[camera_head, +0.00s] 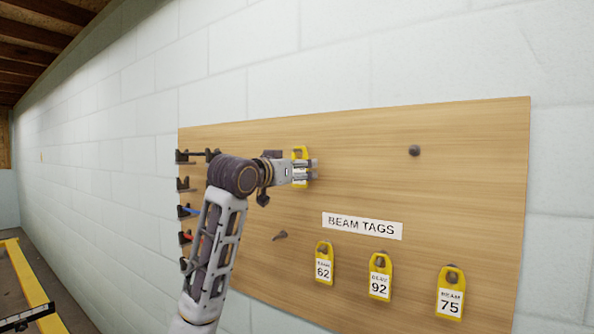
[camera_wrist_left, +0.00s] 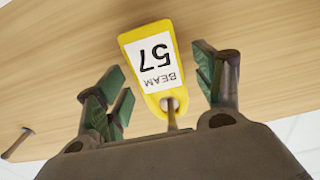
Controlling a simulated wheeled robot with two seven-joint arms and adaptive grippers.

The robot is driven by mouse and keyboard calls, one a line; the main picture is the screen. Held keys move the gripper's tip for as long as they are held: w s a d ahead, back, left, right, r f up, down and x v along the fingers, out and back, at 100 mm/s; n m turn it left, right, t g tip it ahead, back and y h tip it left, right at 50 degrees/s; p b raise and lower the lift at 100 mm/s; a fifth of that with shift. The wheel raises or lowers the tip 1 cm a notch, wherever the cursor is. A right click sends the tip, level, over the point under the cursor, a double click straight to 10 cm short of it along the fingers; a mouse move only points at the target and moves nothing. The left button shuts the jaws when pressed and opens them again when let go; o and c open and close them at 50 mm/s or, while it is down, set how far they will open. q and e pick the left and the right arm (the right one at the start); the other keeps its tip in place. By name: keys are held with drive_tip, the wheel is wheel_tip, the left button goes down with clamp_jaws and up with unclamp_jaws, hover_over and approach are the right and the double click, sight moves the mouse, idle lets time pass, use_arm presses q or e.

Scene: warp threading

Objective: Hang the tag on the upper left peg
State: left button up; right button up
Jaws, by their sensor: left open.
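A yellow tag (camera_wrist_left: 152,65) with a white label reading BEAM 57 hangs on a peg (camera_wrist_left: 171,112), which passes through the hole at its narrow end in the left wrist view. In the head view this tag (camera_head: 300,153) is at the upper left of the wooden board, partly hidden by my left gripper (camera_head: 311,170). The left gripper also shows in the left wrist view (camera_wrist_left: 165,85). Its fingers are open, one on each side of the tag and apart from it. My right gripper is not in view.
The board (camera_head: 464,150) has a bare upper right peg (camera_head: 414,150) and a bare lower left peg (camera_head: 280,236). Tags 62 (camera_head: 324,264), 92 (camera_head: 380,277) and 75 (camera_head: 450,293) hang below the BEAM TAGS sign (camera_head: 362,226). Dark hooks (camera_head: 183,184) line the left edge.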

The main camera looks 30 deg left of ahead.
use_arm(q)
drive_tip(key=s+a, duration=0.1)
drive_tip(key=s, duration=1.1)
idle(0.5)
drive_tip(key=shift+f, duration=0.1)
